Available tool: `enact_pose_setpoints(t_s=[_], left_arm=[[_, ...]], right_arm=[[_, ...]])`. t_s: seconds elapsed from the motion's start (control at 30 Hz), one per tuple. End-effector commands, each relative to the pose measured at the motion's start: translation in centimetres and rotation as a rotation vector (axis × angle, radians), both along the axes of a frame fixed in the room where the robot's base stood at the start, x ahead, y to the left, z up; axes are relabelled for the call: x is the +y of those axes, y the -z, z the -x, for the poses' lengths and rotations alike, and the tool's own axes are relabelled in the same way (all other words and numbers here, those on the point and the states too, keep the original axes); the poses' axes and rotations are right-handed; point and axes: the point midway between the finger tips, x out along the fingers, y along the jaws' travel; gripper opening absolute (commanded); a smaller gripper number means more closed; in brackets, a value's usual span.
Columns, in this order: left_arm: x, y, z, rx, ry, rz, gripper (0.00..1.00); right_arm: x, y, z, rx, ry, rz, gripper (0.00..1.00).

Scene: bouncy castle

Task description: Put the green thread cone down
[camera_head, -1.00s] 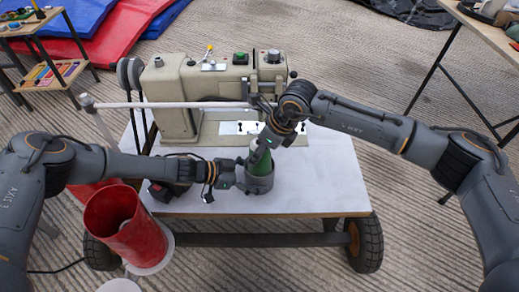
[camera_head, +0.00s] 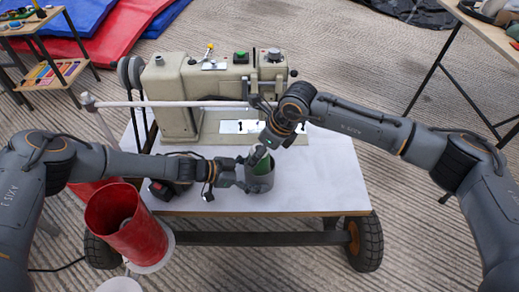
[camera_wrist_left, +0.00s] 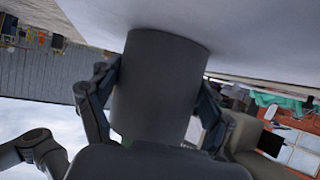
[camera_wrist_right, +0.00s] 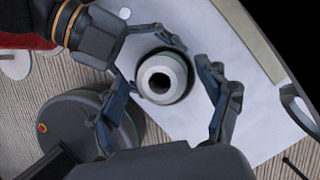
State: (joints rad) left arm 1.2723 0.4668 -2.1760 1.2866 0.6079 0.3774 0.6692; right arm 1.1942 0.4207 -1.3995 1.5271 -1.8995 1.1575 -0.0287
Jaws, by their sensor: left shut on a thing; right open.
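The green thread cone (camera_head: 262,166) is inside a dark grey cup (camera_head: 260,183), its upper part showing above the rim. From above, in the right wrist view, the cone's pale top (camera_wrist_right: 160,80) with a dark hole sits within the cup. My left gripper (camera_head: 238,174) is shut on the cup from the left; its fingers flank the cup wall in the left wrist view (camera_wrist_left: 155,95). My right gripper (camera_head: 264,148) is open above the cone, its fingers apart on either side of it in the right wrist view (camera_wrist_right: 165,95). The cone's lower part is hidden.
The cup is at the front of a white-topped cart (camera_head: 315,185). A beige sewing machine (camera_head: 215,85) stands behind. A red bin (camera_head: 125,225) is at the front left. The tabletop right of the cup is clear.

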Motion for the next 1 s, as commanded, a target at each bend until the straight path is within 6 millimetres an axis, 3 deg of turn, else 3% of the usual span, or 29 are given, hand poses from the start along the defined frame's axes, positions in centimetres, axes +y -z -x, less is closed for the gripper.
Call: enact_pose_setpoints(t_s=[0.13,0.4,0.6,1.0], left_arm=[[-0.1,-0.1,-0.1,-0.002,0.0,0.003,0.62],[0.0,0.0,0.0,-0.001,0.0,0.002,0.62],[0.0,0.0,0.0,0.0,0.0,0.001,0.62],[0.0,0.0,0.0,0.0,0.0,0.001,0.62]], right_arm=[[-0.7,-1.3,0.3,0.008,0.002,0.008,0.77],[-2.7,-7.2,1.3,0.0,0.002,0.003,0.77],[-3.8,-10.4,1.9,0.0,-0.001,0.002,0.77],[-4.3,-11.8,2.2,0.001,0.0,0.002,0.77]])
